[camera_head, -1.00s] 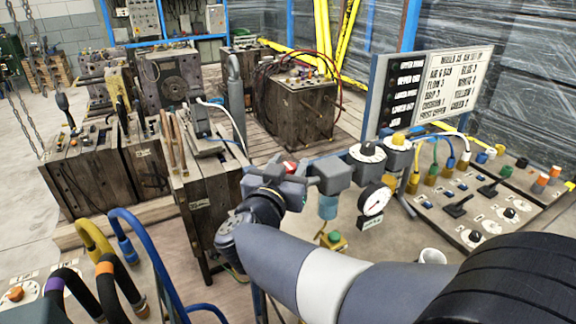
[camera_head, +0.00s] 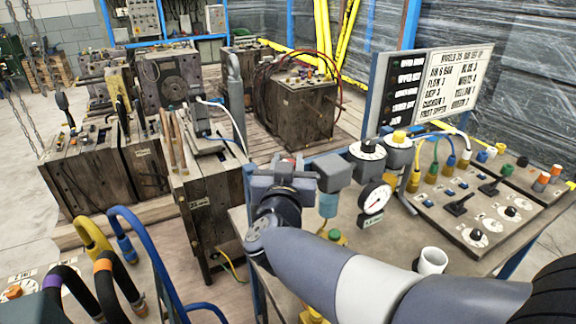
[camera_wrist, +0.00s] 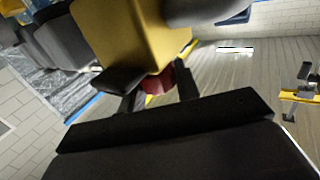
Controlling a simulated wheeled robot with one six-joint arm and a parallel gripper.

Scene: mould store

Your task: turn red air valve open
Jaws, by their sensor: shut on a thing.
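The red air valve shows in the wrist view as a small dark red piece (camera_wrist: 158,82) between the fingers, below a yellow block (camera_wrist: 140,35). My gripper (camera_wrist: 158,90) is shut on it. In the head view my gripper (camera_head: 287,172) is at the left end of the row of air fittings, beside a grey unit (camera_head: 331,172) with a blue-green bowl. The gripper covers nearly all of the red valve there. I cannot tell the valve's exact angle.
A round pressure gauge (camera_head: 374,199) and a black-and-white knob (camera_head: 367,152) are right of the gripper. A white cup (camera_head: 432,261) stands on the bench near my arm. Blue hoses (camera_head: 150,245) and wooden-sided moulds (camera_head: 210,205) are at left. A sign board (camera_head: 432,88) stands behind.

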